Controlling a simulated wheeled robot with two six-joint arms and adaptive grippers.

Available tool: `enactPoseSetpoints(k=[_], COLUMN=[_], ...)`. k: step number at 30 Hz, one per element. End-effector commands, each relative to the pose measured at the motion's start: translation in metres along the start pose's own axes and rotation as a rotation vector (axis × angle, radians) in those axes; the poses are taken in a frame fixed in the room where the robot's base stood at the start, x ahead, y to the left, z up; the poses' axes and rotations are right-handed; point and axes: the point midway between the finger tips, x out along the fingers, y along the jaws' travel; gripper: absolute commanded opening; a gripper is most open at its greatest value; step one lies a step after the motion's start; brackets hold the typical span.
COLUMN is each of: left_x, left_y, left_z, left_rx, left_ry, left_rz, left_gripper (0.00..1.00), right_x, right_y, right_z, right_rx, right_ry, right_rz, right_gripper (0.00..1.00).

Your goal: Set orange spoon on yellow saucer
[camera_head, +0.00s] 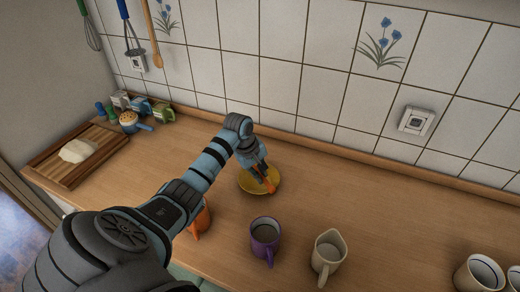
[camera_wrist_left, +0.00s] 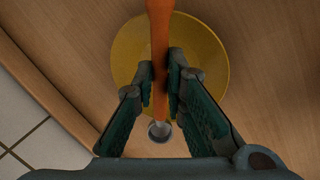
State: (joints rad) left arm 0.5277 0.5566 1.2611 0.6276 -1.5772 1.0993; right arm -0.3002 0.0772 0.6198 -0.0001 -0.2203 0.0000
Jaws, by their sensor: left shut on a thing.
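The yellow saucer (camera_head: 247,182) lies on the wooden counter near the middle of the head view. It also shows in the left wrist view (camera_wrist_left: 207,58) beneath the spoon. My left gripper (camera_head: 262,172) is over the saucer. In the left wrist view its fingers (camera_wrist_left: 160,85) are shut on the orange spoon (camera_wrist_left: 159,35), which runs across the saucer from the top edge of the picture. A round metallic end of the spoon shows below the fingers. I cannot tell whether the spoon touches the saucer. My right gripper is not in view.
A purple mug (camera_head: 265,238) and a cream mug (camera_head: 329,252) stand in front of the saucer. An orange mug (camera_head: 201,222) is partly hidden by my left arm. More cups (camera_head: 480,274) stand at the right. A cutting board (camera_head: 75,157) lies left. The counter right of the saucer is clear.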

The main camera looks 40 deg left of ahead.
Motion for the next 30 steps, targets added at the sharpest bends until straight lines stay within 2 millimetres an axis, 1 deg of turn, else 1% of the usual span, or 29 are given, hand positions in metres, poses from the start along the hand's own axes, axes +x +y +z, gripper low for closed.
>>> enactPoseSetpoints(k=[13, 30], left_x=[-0.001, 0.01], left_y=[0.0, -0.003], left_z=[0.0, 0.0], left_rx=[0.0, -0.001], left_ry=[0.0, 0.0], left_rz=[0.001, 0.001], left_gripper=[0.0, 0.0], right_x=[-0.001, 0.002], right_y=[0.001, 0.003], right_z=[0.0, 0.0], right_rx=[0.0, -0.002], right_ry=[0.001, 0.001], right_rz=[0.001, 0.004], right_gripper=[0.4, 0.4])
